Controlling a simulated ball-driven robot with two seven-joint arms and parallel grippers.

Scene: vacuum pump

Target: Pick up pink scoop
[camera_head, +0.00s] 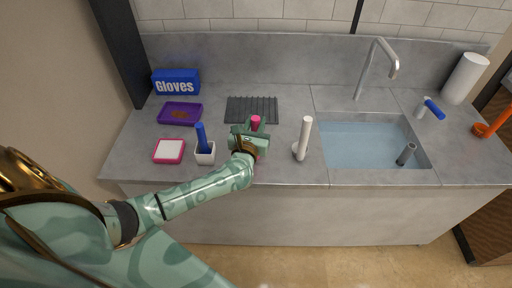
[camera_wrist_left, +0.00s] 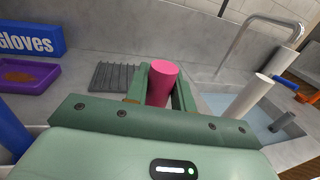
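The pink scoop shows as an upright pink handle (camera_head: 255,122) at the front middle of the counter, left of the white upright rod. In the left wrist view the pink scoop (camera_wrist_left: 162,84) stands between the two green fingers, with no clear gap on either side. My left gripper (camera_head: 247,138) is around the handle and looks shut on it. The lower part of the scoop is mostly hidden by the gripper; I cannot tell whether it touches the counter. My right gripper is not in view.
A white cup with a blue handle (camera_head: 202,139) stands close left of the gripper. A white upright rod (camera_head: 304,138) stands to the right, before the water-filled sink (camera_head: 350,150). A dark ribbed mat (camera_head: 265,105) lies behind. A purple tray (camera_head: 195,106) and glove box (camera_head: 176,82) are at left.

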